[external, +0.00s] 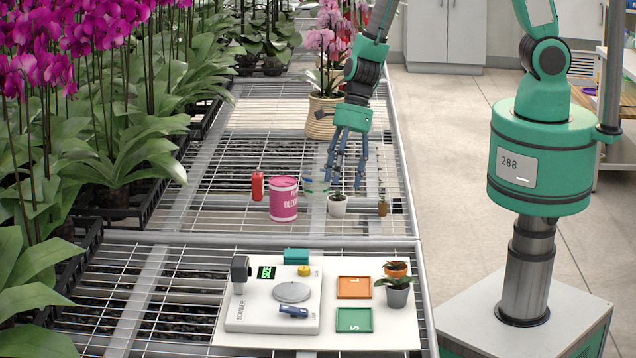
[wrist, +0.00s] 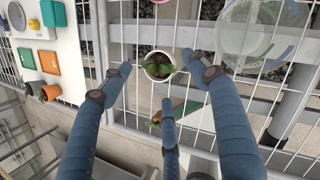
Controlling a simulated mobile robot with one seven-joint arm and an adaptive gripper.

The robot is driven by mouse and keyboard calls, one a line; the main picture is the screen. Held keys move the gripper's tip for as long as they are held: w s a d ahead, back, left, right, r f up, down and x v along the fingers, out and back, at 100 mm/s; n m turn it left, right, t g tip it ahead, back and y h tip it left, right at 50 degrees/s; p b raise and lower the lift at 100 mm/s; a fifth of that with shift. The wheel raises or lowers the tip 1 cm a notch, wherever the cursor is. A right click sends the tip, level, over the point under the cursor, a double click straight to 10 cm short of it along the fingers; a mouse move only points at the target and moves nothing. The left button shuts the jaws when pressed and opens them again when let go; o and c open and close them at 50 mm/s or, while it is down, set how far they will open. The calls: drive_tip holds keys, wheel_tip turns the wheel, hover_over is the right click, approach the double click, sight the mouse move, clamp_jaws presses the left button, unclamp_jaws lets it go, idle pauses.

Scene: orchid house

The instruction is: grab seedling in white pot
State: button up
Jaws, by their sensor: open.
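A white pot (external: 337,208) with a small green seedling (external: 338,196) stands upright on the wire-mesh bench. In the wrist view, the seedling (wrist: 160,69) and the pot's round white rim appear from above between my fingertips. My gripper (external: 345,182) points down just above the pot, with its fingers spread and nothing held. In the wrist view, my gripper (wrist: 158,72) has one finger on either side of the pot and a third below it in the picture. I cannot tell whether any finger touches the pot.
A small brown pot (external: 382,207) stands close on the right. A pink can (external: 283,199) and a red object (external: 257,186) stand on the left. A white board (external: 380,335) with a scale, colored squares and potted plants lies in front. A pink orchid's woven pot (external: 322,117) stands behind.

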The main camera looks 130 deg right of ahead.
sight(337, 201)
drive_tip(key=shift+w+f, duration=0.15)
drive_tip(key=shift+f, duration=0.2)
drive_tip(key=shift+b+x, duration=1)
drive_tip(key=shift+x, duration=1.65)
drive_tip(key=shift+a+r, duration=0.1)
drive_tip(key=shift+a, duration=0.05)
drive_tip(key=shift+c, duration=0.2)
drive_tip(key=c, duration=1.2)
